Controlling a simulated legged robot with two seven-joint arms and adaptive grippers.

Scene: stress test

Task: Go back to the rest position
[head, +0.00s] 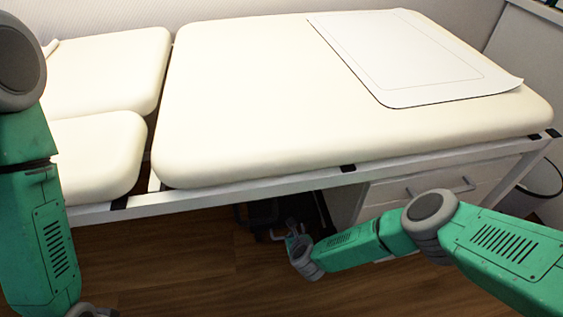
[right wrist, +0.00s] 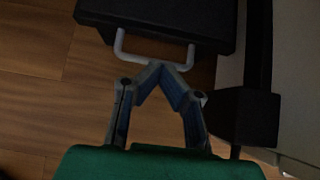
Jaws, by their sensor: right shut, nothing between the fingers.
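My right arm reaches in from the right in the head view, below the front edge of the examination table. My right gripper (head: 291,232) is small and dark there, in the shadow under the table. In the right wrist view its fingertips (right wrist: 168,68) meet, with nothing between them. They are close to the pale handle (right wrist: 152,60) of a dark box (right wrist: 160,18); I cannot tell whether they touch it. My left arm hangs down at the left edge of the head view, and its gripper is out of the picture.
The cream padded table (head: 240,90) spans the view, with a white sheet (head: 400,50) at its back right. Its metal frame (head: 250,190) runs above my right gripper. A white drawer cabinet (head: 400,190) stands under it at right. Wooden floor (head: 180,270) is clear between my arms.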

